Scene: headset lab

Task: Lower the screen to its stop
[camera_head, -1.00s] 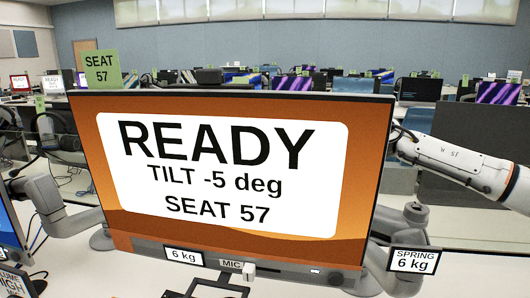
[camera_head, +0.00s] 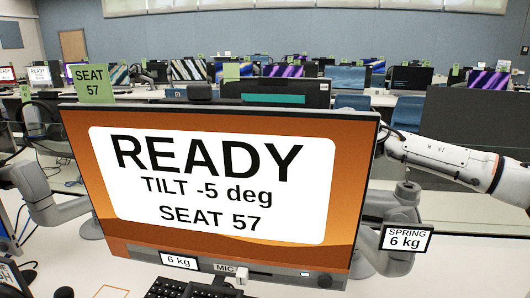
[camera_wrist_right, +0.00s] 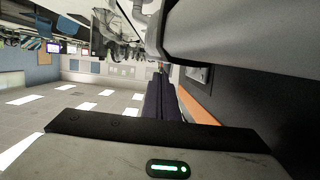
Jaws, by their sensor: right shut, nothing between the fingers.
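The screen (camera_head: 215,255) stands upright in front of me in the head view, showing READY, TILT -5 deg and SEAT 57. Its lower bezel carries a 6 kg label (camera_head: 179,261) and a MIC label. A SPRING 6 kg sign (camera_head: 405,239) hangs at the grey support arm right of it. My white right arm (camera_head: 440,153) reaches in from the right to behind the screen's right edge, which hides its gripper there. In the right wrist view my right gripper (camera_wrist_right: 161,84) is shut and empty, alongside an orange strip of the screen (camera_wrist_right: 199,104). My left gripper is not in view.
A keyboard (camera_head: 178,289) lies below the screen. A green SEAT 57 card (camera_head: 92,84) rises behind its top left corner. A grey arm (camera_head: 38,192) stands at left. Rows of desks with other monitors fill the background. A dark partition (camera_head: 470,125) stands behind my right arm.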

